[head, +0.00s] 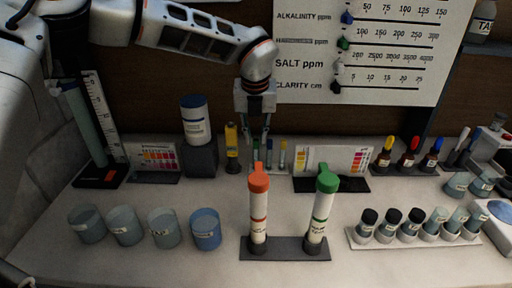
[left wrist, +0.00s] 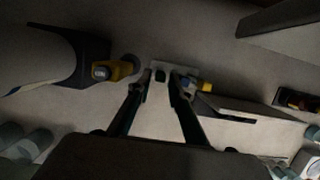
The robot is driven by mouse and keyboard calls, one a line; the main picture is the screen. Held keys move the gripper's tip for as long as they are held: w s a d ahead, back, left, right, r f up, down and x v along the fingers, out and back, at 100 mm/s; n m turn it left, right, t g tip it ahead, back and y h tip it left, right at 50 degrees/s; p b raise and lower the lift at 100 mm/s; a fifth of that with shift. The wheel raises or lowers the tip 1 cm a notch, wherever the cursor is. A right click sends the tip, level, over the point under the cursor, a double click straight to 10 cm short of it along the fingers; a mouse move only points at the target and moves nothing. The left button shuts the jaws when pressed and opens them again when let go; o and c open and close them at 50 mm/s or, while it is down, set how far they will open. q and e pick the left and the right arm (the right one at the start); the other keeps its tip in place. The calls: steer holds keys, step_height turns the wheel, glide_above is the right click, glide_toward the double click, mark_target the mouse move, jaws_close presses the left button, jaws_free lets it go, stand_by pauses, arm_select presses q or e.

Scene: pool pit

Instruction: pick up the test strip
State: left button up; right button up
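Several thin test strips stand upright in a small rack behind the orange-capped tube; in the head view a blue-tipped strip (head: 269,146) and a yellow-tipped strip (head: 283,146) show there. My left gripper (head: 263,138) points down from above at the rack's left part. In the left wrist view its two fingers (left wrist: 162,77) stand apart over the pale rack (left wrist: 172,68), with dark spots between the tips. Blue and yellow strip tops (left wrist: 204,87) sit just right of the right finger. Whether a strip lies between the fingers is unclear. My right gripper is not in view.
The orange-capped tube (head: 259,210) and green-capped tube (head: 322,212) stand in front. A colour chart (head: 334,159) is at right. Several cups (head: 165,228) line the front left.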

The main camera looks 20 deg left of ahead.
arm_select(q)
steer(key=shift+w+f, duration=0.25)
steer(key=shift+f, duration=0.35)
steer(key=c, duration=0.5)
steer(key=shift+o, duration=0.2)
step_height(320, 180, up, 10)
steer(key=shift+d, duration=0.1)
